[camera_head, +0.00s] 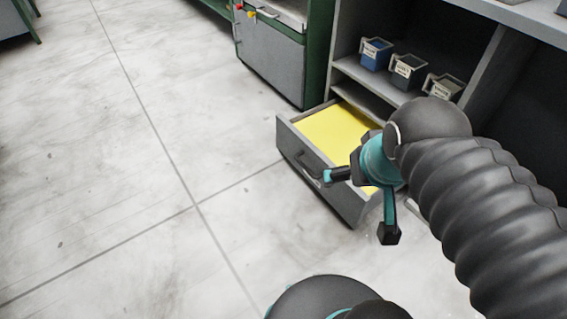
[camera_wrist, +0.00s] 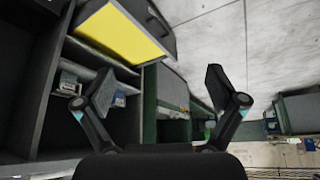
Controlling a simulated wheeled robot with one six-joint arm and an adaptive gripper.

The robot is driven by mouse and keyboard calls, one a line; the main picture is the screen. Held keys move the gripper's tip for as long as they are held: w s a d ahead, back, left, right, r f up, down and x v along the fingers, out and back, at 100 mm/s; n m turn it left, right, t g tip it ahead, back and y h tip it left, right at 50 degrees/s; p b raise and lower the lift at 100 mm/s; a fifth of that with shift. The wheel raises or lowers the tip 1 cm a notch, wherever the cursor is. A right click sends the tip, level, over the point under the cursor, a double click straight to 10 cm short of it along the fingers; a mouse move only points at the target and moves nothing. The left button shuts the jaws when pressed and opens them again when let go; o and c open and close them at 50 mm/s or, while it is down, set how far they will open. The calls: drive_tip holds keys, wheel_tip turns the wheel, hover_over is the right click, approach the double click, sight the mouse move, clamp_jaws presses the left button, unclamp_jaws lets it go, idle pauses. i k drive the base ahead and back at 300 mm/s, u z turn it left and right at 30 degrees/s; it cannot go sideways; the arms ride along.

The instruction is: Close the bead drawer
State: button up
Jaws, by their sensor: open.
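The bead drawer (camera_head: 297,150) is pulled out of the grey shelf unit, low near the floor, and its inside shows bright yellow. It has a dark handle on its front face. In the wrist view the drawer (camera_wrist: 165,22) is at the top, its yellow inside facing me. My gripper (camera_head: 358,205) is open and empty. In the head view it overlaps the drawer's right front part and hides some of it; I cannot tell whether it touches. In the wrist view the two fingers (camera_wrist: 160,88) are spread wide with nothing between them.
Several small labelled bins, one a blue bin (camera_head: 376,53), stand on the shelf above the drawer. A green-framed grey machine (camera_head: 270,65) stands left of the shelf unit. The pale floor (camera_head: 130,190) left of and in front of the drawer is clear.

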sight(325, 136)
drive_tip(key=z, duration=0.55)
drive_tip(key=k, duration=0.65)
drive_tip(key=z, duration=0.85)
drive_tip(key=i, duration=0.75)
drive_tip(key=u, duration=0.45)
drive_tip(key=i, duration=0.6)
drive_tip(key=u, duration=0.9)
drive_tip(key=i, duration=0.25)
drive_tip(key=u, duration=0.3)
